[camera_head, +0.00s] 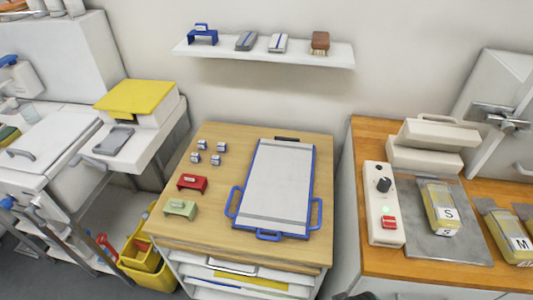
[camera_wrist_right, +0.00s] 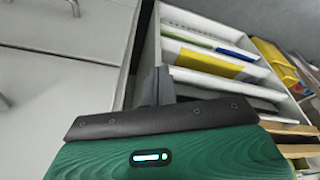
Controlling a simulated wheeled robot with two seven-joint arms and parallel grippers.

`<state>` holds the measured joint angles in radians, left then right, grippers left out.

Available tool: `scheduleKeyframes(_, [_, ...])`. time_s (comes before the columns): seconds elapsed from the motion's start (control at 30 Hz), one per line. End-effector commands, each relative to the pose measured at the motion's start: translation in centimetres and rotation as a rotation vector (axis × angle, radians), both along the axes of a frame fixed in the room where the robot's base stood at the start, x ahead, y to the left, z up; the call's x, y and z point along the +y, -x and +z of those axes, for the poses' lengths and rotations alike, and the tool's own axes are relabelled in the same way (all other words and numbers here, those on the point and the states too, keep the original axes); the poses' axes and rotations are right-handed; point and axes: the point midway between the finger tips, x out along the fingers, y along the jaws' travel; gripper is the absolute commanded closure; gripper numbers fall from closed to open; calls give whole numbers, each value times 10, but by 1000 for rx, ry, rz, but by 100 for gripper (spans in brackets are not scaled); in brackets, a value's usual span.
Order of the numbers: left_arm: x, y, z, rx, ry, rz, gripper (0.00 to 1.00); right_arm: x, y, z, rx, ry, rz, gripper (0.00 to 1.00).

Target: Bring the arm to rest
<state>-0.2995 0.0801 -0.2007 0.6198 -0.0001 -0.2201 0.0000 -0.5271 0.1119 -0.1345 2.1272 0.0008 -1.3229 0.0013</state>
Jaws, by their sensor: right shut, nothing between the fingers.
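My right gripper (camera_wrist_right: 156,82) shows in the right wrist view, its dark grey fingers shut with nothing between them. It is in front of the open shelves (camera_wrist_right: 210,68) of a cabinet, apart from the sheets stacked in them as far as I can see. In the head view only a small dark part shows at the bottom edge, and I cannot tell which part of my arm it is. My left gripper is in neither view.
A wooden-topped table (camera_head: 215,235) holds a blue-framed board (camera_head: 272,190), a red block (camera_head: 192,184), a green block (camera_head: 181,208) and several small blocks. At right, a counter (camera_head: 375,134) carries a control box (camera_head: 381,205) and yellow packs marked S and M. A wall shelf (camera_head: 265,55) hangs behind.

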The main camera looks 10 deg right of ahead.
Motion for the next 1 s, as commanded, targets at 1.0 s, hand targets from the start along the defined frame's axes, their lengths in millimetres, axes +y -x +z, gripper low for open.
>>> scheduleKeyframes(1.0, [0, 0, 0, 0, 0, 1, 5, -32, 193, -373, 166, 21, 36, 100])
